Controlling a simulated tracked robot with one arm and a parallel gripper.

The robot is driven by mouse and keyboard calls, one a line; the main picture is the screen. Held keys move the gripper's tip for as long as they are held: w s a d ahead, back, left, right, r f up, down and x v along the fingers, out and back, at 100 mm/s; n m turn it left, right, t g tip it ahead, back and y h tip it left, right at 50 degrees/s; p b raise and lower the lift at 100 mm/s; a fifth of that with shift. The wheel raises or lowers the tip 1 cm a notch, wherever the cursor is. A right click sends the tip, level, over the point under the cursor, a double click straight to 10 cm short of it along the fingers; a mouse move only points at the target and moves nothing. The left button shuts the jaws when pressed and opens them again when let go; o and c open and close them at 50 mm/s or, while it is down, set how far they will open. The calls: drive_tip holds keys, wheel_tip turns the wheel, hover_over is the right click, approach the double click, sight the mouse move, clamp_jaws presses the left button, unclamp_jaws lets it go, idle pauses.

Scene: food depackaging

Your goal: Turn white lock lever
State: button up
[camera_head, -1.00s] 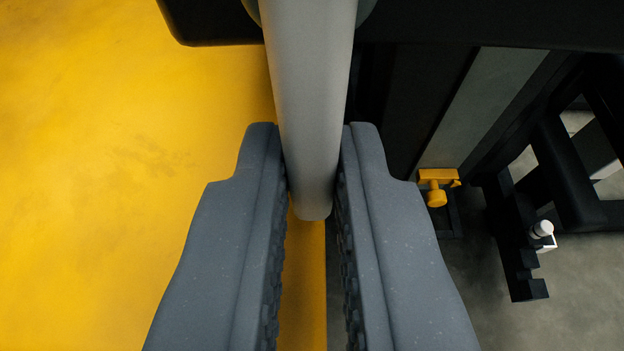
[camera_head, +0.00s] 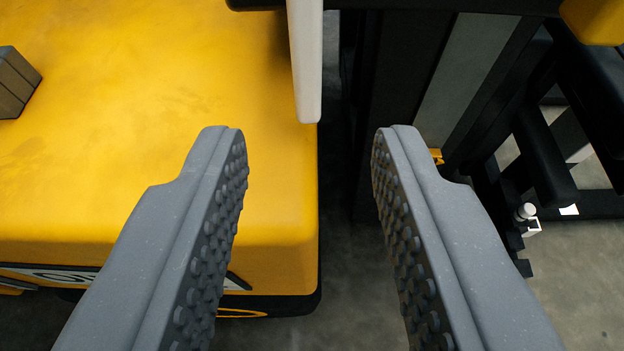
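A white lever (camera_head: 306,62) hangs down from the top edge in the head camera view, over the edge of the yellow surface. Its upper end is out of the picture. My gripper (camera_head: 308,135) is open, with its two grey studded fingers spread wide. The lever's lower tip ends a little above the gap between the fingertips in the picture, nearer the left finger. Neither finger touches it.
A large yellow body (camera_head: 150,150) fills the left, with a grey block (camera_head: 15,82) on it. Dark frame bars (camera_head: 395,110) stand at the right. A small white part (camera_head: 527,218) sits on a black bracket at far right. Grey floor shows below.

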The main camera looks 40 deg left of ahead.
drive_tip(key=v, duration=0.7)
drive_tip(key=shift+b, duration=0.4)
drive_tip(key=shift+d+r, duration=0.1)
drive_tip(key=w+d+r+t+h+b, duration=0.1)
drive_tip(key=w+d+r+t+h, duration=0.2)
drive_tip(key=w+r, duration=0.7)
drive_tip(key=w+d+r+h+b, duration=0.2)
drive_tip(key=w+r+h, duration=0.35)
drive_tip(key=r, duration=0.95)
wheel_tip(320, 180, up, 13)
drive_tip(key=a+m+t+h, duration=0.2)
drive_tip(key=a+h, duration=0.1)
drive_tip(key=s+a+r+m+h+b, duration=0.1)
drive_tip(key=s+a+r+m, duration=0.1)
drive_tip(key=s+a+r, duration=0.45)
drive_tip(key=s+a+r+m+h+b, duration=0.1)
drive_tip(key=a+r+m+b, duration=0.15)
drive_tip(key=r, duration=0.75)
drive_tip(key=s+a+r+y, duration=0.2)
drive_tip(key=s+a+r, duration=0.2)
drive_tip(key=s+a, duration=0.4)
drive_tip(key=s+a+r+y+b, duration=0.1)
drive_tip(key=s+a+r+y, duration=0.2)
drive_tip(key=s+a, duration=0.6)
drive_tip(key=shift+s+r+m, duration=0.45)
